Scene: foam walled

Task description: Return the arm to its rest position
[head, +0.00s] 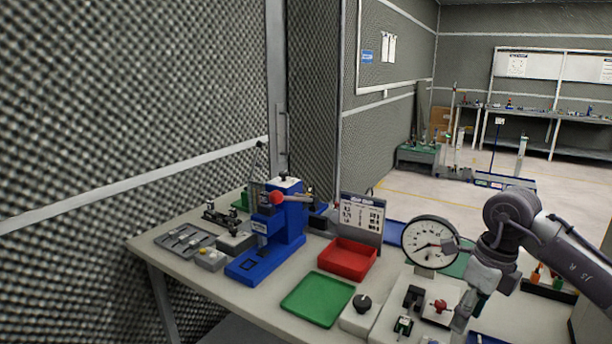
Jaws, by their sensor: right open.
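My right arm comes in from the right edge, bends at a grey joint and points down over the right part of the workbench (215,268). My right gripper (461,318) is at the end of it, open, low over the bench beside the white gauge fixture with the red knob (437,307). I see nothing held between its fingers, though they are small and partly merge with the dark parts behind. A round dial gauge (428,243) stands just left of my wrist. My left gripper is not in view.
A blue press (272,243), a red tray (347,258), a green tray (317,299), a sign card (361,218) and a black knob on a white block (361,310) crowd the bench. Foam walls stand left and behind. Open floor (465,210) lies beyond the bench.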

